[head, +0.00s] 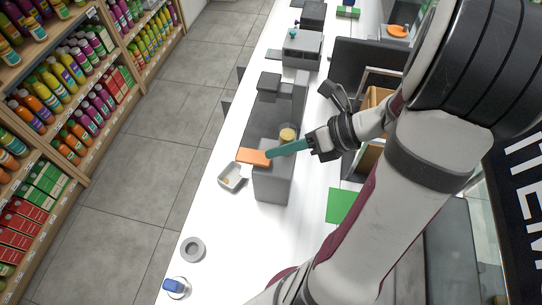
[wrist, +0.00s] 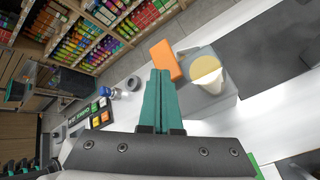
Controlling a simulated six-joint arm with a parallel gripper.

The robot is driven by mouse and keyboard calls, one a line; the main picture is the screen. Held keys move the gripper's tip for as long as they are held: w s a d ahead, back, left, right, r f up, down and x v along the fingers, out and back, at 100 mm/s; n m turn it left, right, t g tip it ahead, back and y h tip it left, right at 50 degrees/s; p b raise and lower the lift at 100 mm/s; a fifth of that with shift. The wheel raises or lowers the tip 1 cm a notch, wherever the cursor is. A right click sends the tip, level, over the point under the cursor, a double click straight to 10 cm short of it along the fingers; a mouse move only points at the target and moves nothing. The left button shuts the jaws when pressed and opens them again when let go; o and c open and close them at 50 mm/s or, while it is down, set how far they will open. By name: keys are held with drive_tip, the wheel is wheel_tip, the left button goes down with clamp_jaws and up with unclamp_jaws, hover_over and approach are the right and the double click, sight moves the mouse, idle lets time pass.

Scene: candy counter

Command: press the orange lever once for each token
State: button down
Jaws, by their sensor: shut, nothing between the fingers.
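The orange lever (head: 254,156) sticks out to the left from the grey dispenser (head: 272,186), which has a clear cup of yellow contents (head: 288,134) on it. The lever also shows in the wrist view (wrist: 165,60), just beyond my fingertips. My gripper (head: 270,155) is shut and empty, with its teal fingers together and their tips at the lever's right end. I cannot tell whether they touch it. A small pale tray (head: 232,168) beside the dispenser holds a small yellowish-brown piece. I cannot make out any tokens for certain.
A grey round dish (head: 193,250) and a blue-topped object (head: 175,287) stand on the near part of the white counter. A green mat (head: 340,206) lies right of the dispenser. Grey machines (head: 301,50) stand farther back. The counter between tray and dish is clear.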

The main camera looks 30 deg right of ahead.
drive_tip(key=shift+f, duration=0.4)
drive_tip(key=shift+a+f, duration=0.1)
drive_tip(key=shift+f, duration=0.4)
idle(0.8)
drive_tip(key=shift+r, duration=0.9)
drive_tip(key=shift+r, duration=0.1)
drive_tip(key=shift+s+d+r, duration=0.15)
drive_tip(key=shift+d+r, duration=0.05)
drive_tip(key=shift+r, duration=1)
drive_tip(key=shift+s+d+r, duration=0.1)
drive_tip(key=shift+d+r, duration=0.05)
drive_tip(key=shift+r, duration=1.05)
idle(0.3)
